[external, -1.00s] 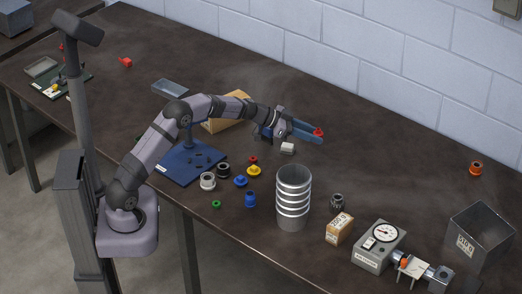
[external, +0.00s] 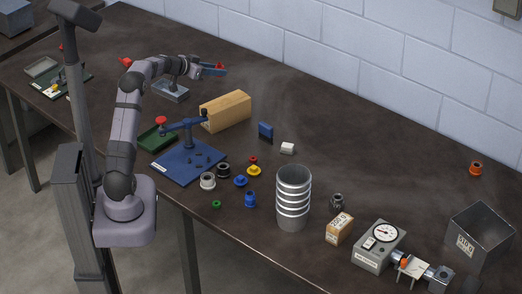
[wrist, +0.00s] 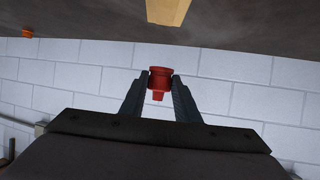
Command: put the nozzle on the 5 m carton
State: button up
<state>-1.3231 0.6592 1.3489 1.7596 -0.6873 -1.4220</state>
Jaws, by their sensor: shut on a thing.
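My gripper (external: 214,69) is shut on a red nozzle (wrist: 160,80), held between the fingertips in the wrist view. In the external view it is raised above the back of the table, behind a long tan carton (external: 226,111). This carton also shows at the top edge of the wrist view (wrist: 168,10), apart from the nozzle. A smaller tan carton (external: 339,229) with a dark-printed label stands at the front right. I cannot read from the labels which carton is the 5 m one.
A blue fixture plate (external: 188,163) with a post and arm stands in front of the long carton. Several small coloured fittings lie between. The back right is mostly clear.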

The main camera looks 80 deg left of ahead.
aim_at(212, 111)
jog(key=shift+m+t+h, duration=0.3)
jog(key=shift+m+h, duration=0.1)
jog(key=shift+h, duration=0.1)
jog(key=shift+s+d+f, duration=0.4)
jog(key=shift+d+f, duration=0.2)
jog(key=shift+f, duration=1.45)
jog(key=shift+s+d+f, duration=0.45)
jog(key=shift+d+f, duration=0.15)
jog(key=shift+f, duration=1.5)
jog(key=shift+s+d+f, duration=0.4)
jog(key=shift+d+f, duration=0.2)
jog(key=shift+f, duration=1.45)
jog(key=shift+f, duration=0.1)
jog(key=o, duration=1)
jog(key=shift+s+d+r, duration=0.2)
jog(key=shift+s+r, duration=0.15)
jog(key=shift+s, duration=0.15)
jog(key=b+v, duration=0.1)
jog(key=v, duration=1)
